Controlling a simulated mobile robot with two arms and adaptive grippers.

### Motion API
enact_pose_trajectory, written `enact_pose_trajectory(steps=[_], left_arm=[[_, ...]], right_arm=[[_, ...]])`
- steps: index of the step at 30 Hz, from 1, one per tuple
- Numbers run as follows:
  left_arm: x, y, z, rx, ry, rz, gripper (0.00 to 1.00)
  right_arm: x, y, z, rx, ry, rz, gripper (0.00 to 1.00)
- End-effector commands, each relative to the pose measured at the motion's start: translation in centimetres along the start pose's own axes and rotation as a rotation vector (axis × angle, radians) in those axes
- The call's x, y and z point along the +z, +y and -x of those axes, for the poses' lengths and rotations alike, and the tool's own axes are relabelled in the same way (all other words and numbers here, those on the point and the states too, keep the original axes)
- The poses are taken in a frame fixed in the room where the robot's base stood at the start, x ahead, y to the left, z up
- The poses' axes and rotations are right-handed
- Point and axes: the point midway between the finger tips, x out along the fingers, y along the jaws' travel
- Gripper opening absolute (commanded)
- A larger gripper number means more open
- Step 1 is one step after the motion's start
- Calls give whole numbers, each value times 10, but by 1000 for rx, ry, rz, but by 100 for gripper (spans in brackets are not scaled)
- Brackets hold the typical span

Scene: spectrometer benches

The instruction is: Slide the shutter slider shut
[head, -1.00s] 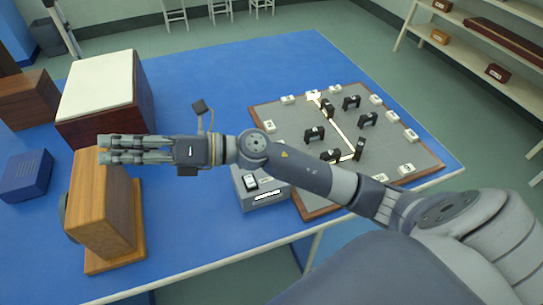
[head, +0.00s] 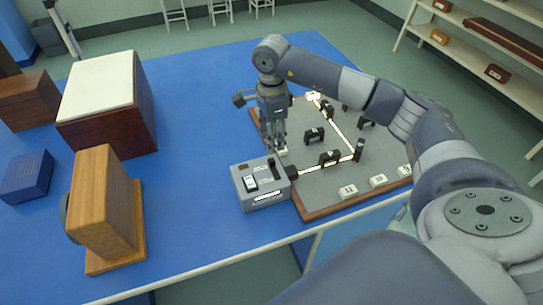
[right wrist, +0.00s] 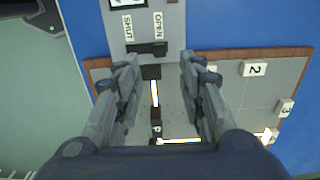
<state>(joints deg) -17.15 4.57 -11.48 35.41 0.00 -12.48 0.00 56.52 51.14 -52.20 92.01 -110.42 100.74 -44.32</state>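The grey source box (head: 262,203) sits at the near left corner of the optics board. Its black shutter slider (head: 273,169) shows on top; in the right wrist view the slider (right wrist: 160,48) is at the end of its slot by the OPEN label (right wrist: 159,25), with the SHUT label (right wrist: 128,27) to its left. My right gripper (head: 276,150) points down just behind the box, above the board's edge. In the right wrist view its fingers (right wrist: 160,60) are spread apart and empty, apart from the slider. My left gripper is not in view.
The optics board (head: 315,212) carries black mounts and numbered white blocks, with a bright beam running from the box. A wooden instrument (head: 103,205), a white-topped box (head: 98,85) and a blue box (head: 27,176) stand left. Blue table lies clear between.

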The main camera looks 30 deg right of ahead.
Motion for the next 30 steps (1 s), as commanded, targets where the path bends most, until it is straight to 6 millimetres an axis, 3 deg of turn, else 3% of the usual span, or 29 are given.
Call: enact_pose_trajectory(steps=[12, 18, 26, 30], left_arm=[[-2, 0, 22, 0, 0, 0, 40], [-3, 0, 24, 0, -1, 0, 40], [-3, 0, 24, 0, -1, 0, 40], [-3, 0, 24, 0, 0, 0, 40]], right_arm=[[1, 1, -73, 4, -3, 0, 37], [2, 1, -86, 1, -4, 1, 37], [2, 1, -88, 0, -4, 1, 37], [2, 1, -88, 0, -4, 1, 5]])
